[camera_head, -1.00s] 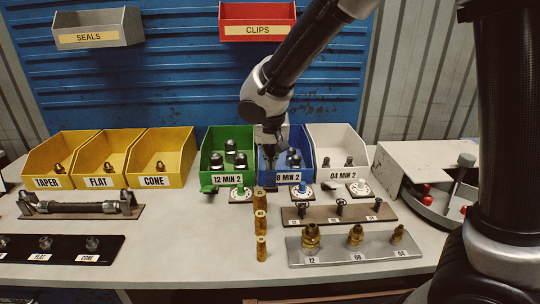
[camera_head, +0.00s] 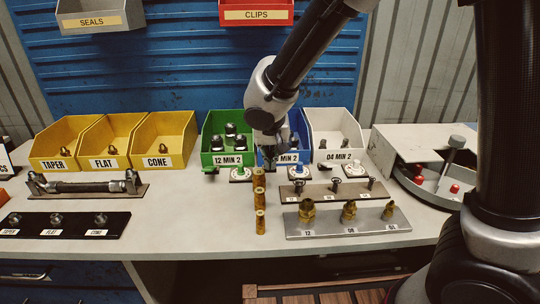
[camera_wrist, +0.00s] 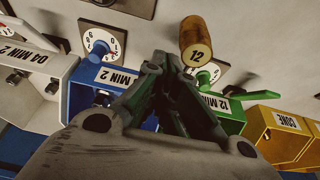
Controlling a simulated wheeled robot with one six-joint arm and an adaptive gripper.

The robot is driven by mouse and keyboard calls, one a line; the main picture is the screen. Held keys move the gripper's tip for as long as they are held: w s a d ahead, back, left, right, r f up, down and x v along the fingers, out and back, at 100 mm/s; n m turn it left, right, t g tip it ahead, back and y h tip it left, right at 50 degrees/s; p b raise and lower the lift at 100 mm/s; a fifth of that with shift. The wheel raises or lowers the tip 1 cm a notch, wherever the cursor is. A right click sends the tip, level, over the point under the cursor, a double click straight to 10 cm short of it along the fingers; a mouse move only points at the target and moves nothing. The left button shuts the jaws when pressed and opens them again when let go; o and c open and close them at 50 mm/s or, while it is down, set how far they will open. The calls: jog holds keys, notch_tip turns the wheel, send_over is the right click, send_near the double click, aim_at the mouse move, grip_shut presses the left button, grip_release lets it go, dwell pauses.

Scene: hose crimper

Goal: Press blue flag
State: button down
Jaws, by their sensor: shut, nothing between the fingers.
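The blue bin (camera_head: 301,126), labelled 8 MIN 2 in the earlier view, stands between the green bin (camera_head: 212,128) and the white bin (camera_head: 334,124). A white dial with a blue knob (camera_head: 298,172) sits before it; the knob also shows in the wrist view (camera_wrist: 98,50). I cannot make out a blue flag; my gripper covers the blue bin's left front. A green flag (camera_wrist: 252,95) sticks out beside the green bin in the wrist view. My gripper (camera_head: 268,164) points down, fingers closed and empty, at the blue bin's front. Whether it touches anything, I cannot tell.
Brass cylinders (camera_head: 259,200) stand in a row just in front of my gripper. A dark plate (camera_head: 325,199) and a grey plate of brass fittings (camera_head: 350,226) lie to the right. Yellow bins (camera_head: 115,142) stand left.

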dwell(0.7)
jog(key=shift+w+f, duration=0.1)
jog(key=shift+w, duration=0.4)
jog(key=shift+w+d, duration=0.1)
jog(key=shift+w+r, duration=0.2)
jog(key=shift+r, duration=0.1)
jog(key=shift+w+r, duration=1)
jog(key=shift+r, duration=0.05)
jog(key=s+r, duration=0.4)
jog(key=s, duration=0.5)
jog(key=shift+s+r, duration=0.15)
jog(key=shift+r, duration=0.1)
